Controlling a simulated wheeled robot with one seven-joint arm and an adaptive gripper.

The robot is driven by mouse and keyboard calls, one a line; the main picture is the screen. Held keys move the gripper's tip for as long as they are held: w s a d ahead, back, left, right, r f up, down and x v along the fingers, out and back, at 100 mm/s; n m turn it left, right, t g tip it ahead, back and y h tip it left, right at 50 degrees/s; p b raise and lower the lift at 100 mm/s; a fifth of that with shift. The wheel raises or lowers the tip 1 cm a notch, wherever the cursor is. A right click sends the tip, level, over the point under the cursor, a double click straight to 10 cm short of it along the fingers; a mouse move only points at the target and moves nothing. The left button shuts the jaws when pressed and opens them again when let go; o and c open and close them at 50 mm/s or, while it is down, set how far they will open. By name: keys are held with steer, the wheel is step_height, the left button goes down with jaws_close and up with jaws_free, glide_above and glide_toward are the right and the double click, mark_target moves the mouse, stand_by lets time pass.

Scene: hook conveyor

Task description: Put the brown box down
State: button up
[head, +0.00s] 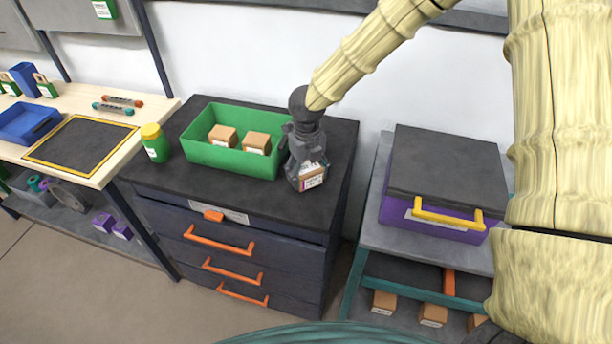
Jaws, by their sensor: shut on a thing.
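A brown box (313,177) with a white label is held in my gripper (305,165) at the right side of the dark cabinet top. My gripper is shut on this box and points down. The box is right of the green bin (232,160), outside it. I cannot tell whether the bottom of the box touches the cabinet top (240,196) or hangs just above it. Two other brown boxes, one on the left (222,135) and one on the right (257,143), sit inside the green bin.
A green jar with a yellow lid (154,142) stands left of the bin. A purple case with a yellow handle (440,215) sits on a grey cart (372,232) at the right, with several brown boxes on its lower shelf. A wooden workbench (75,100) is at the left. The cabinet's front strip is clear.

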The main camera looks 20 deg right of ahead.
mark_target(306, 166)
steer(key=shift+w, duration=0.2)
steer(key=shift+s+a+f+p, duration=0.1)
steer(key=shift+f+p, duration=0.35)
steer(key=shift+f, duration=0.05)
steer(key=shift+f+p, duration=0.4)
steer(key=shift+f, duration=0.85)
steer(key=shift+f, duration=0.15)
steer(key=o, duration=1.1)
step_height(306, 166, up, 12)
steer(key=b, duration=0.2)
steer(key=shift+r+b, duration=0.2)
steer(key=shift+b, duration=0.15)
